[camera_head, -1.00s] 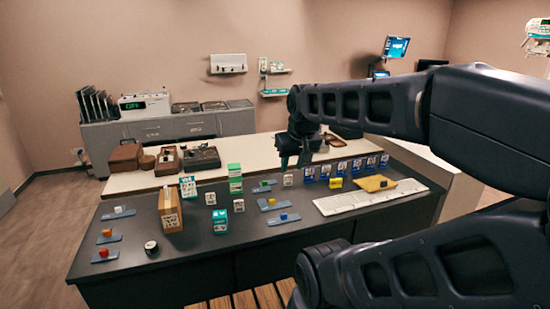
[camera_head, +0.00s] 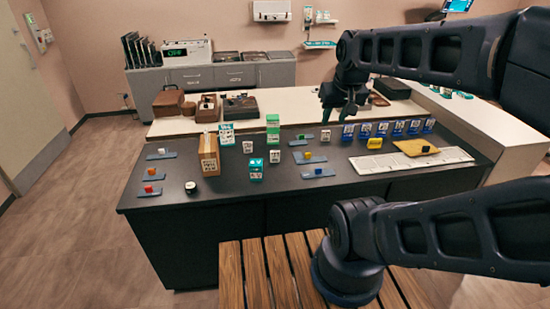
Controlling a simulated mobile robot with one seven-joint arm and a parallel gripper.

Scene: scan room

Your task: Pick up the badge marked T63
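A row of several blue-and-white upright cards that look like badges (camera_head: 398,128) stands along the back right of the dark counter (camera_head: 300,190). Their marks are too small to read, so I cannot tell which one is T63. My gripper (camera_head: 338,114) hangs pointing down near the left end of this row, appearing above the counter's back edge. It looks apart from the cards. I see nothing clearly held in it, and its fingers are too small and dark to judge.
A yellow block (camera_head: 375,143), a yellow pad (camera_head: 416,147) and a white keyboard-like panel (camera_head: 370,164) lie at the right. A brown box (camera_head: 209,154), a green stack (camera_head: 273,130), small white blocks and blue trays fill the left and middle. A slatted wooden bench (camera_head: 258,270) stands in front.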

